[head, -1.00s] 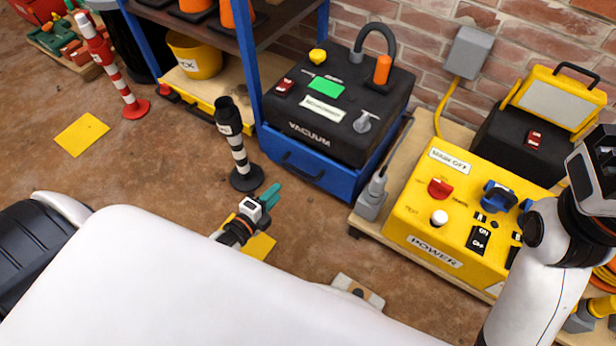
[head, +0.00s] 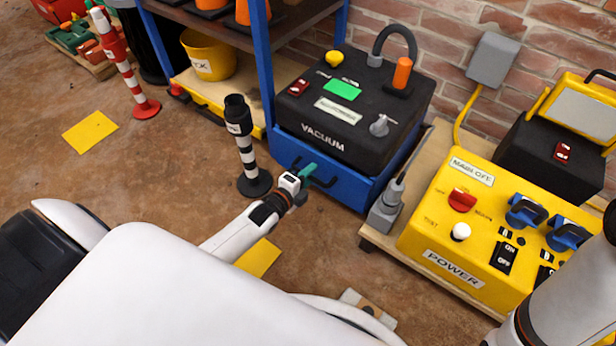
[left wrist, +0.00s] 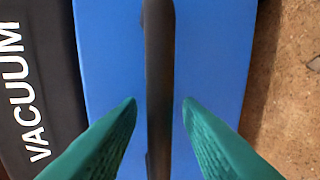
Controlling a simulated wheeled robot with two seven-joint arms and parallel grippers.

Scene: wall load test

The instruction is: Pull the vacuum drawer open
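The blue vacuum drawer (head: 340,185) sits under the black box labelled VACUUM (head: 350,110) and looks shut. Its black bar handle (head: 322,183) runs across the drawer front. My left gripper (head: 308,171) is at the handle with its green fingers pointing to the drawer front. In the left wrist view the handle (left wrist: 159,80) runs between the two open green fingertips (left wrist: 158,104), with a gap showing on each side. The blue drawer front (left wrist: 108,60) fills the space behind it. My right arm shows at the right edge; its gripper is out of view.
A black-and-white striped post (head: 246,150) stands just left of my left gripper. The yellow power box (head: 470,225) and a grey plug block (head: 384,212) are to the right on a wooden pallet. Brown floor in front of the drawer is mostly clear.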

